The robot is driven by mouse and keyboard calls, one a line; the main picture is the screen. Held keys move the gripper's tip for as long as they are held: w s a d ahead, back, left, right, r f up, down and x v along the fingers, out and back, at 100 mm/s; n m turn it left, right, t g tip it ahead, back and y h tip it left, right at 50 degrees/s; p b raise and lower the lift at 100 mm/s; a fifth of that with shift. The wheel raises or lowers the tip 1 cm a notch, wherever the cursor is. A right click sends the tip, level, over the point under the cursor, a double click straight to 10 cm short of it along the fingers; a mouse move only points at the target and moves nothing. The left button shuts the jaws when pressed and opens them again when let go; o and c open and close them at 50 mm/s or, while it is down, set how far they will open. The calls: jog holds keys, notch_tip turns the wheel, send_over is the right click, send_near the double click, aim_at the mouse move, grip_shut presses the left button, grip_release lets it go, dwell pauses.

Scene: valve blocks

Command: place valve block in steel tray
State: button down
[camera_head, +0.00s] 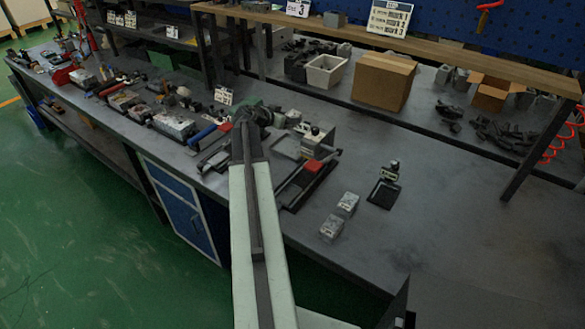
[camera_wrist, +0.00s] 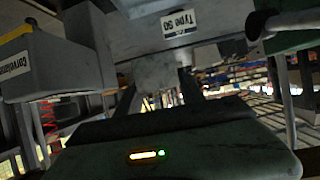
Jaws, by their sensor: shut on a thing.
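My gripper (camera_head: 252,116) is at the far end of my arm, over the bench. It is shut on a small mottled grey valve block (camera_wrist: 155,70), which shows between the fingers in the wrist view. In the head view the held block is hidden by my gripper and arm. A shallow grey tray (camera_head: 288,147), which looks like the steel tray, lies on the bench just right of my gripper. I cannot tell whether the held block touches anything. Two similar grey blocks, a far one (camera_head: 347,203) and a near one (camera_head: 331,228), stand on the bench at the right.
A pale box-shaped device (camera_head: 318,140) stands right of the tray. A red-and-black tool (camera_head: 308,172) lies in front. A black stand (camera_head: 383,192) is farther right. Crowded parts (camera_head: 175,124) fill the bench left of my gripper.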

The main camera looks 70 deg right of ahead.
jog(key=b, duration=0.3)
send_over(290, 151)
jog(key=shift+n+t, duration=0.3)
jog(key=shift+t, duration=0.1)
jog(key=f, duration=0.4)
jog(key=shift+a+f, duration=0.2)
jog(key=shift+f, duration=0.1)
jog(key=shift+w+d, duration=0.1)
jog(key=shift+d, duration=0.15)
notch_tip(290, 151, down, 10)
jog(key=b, duration=1)
jog(key=shift+f, duration=0.2)
jog(key=shift+r, duration=0.25)
jog(key=shift+f, duration=0.25)
jog(key=c, duration=0.7)
grip_release()
jog(key=shift+r, duration=0.1)
